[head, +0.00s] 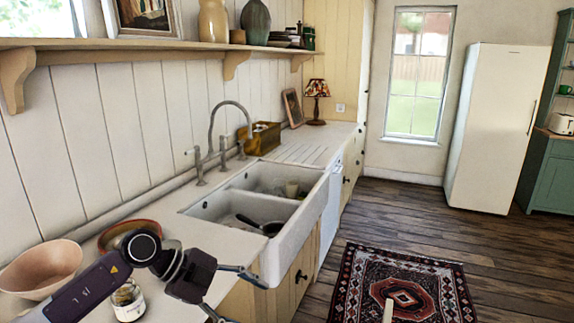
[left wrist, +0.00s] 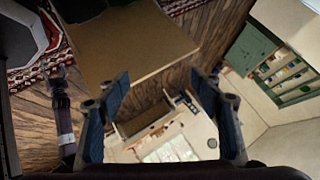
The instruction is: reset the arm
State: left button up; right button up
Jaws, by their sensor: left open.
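My left arm comes in from the lower left of the head view, over the front of the white counter (head: 190,230). My left gripper (head: 245,302) is open, with its fingers spread and nothing between them, near the counter's front edge. In the left wrist view, both blue-grey fingers of the left gripper (left wrist: 161,82) stand apart with a clear gap.
A pink bowl (head: 42,268), an orange-rimmed bowl (head: 112,236) and a glass jar (head: 128,302) stand close to my left arm. The white sink (head: 285,240) holds a pan (head: 265,226). A patterned rug (head: 445,285) lies on the open wooden floor (head: 400,217).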

pick_arm(q)
jog(key=s+d+r+n+t+h, duration=0.1)
jog(key=d+r+n+t+h, duration=0.3)
jog(key=d+r+t+h, duration=0.75)
jog(key=w+a+f+n+t+y, duration=0.1)
jog(key=a+f+n+t+y, duration=0.15)
jog(key=a+n+y, duration=0.5)
jog(key=w+a+f+n+t+y, duration=0.1)
jog(key=a+f+n+t+y, duration=0.15)
jog(key=a+n+y, duration=0.5)
jog(key=s+a+f+n+g+y, duration=0.25)
jog(key=a+f+y, duration=0.25)
jog(key=f, duration=0.3)
jog(key=s+a+f+n+g+y, duration=0.15)
jog(key=s+f+g, duration=0.25)
jog(key=s+f, duration=0.4)
jog(key=s+a+f+g, duration=0.3)
jog(key=s+f, duration=0.4)
jog(key=s+f+g, duration=0.3)
jog(key=s, duration=0.4)
jog(key=s+f+g, duration=0.3)
jog(key=s, duration=0.5)
notch_tip(320, 180, down, 27)
jog(key=s+m, duration=0.1)
jog(key=s, duration=0.1)
jog(key=s+a+f+g, duration=0.2)
jog(key=s+f, duration=1.2)
jog(key=s, duration=0.2)
jog(key=shift+s+a+f, duration=0.25)
jog(key=shift+f, duration=0.15)
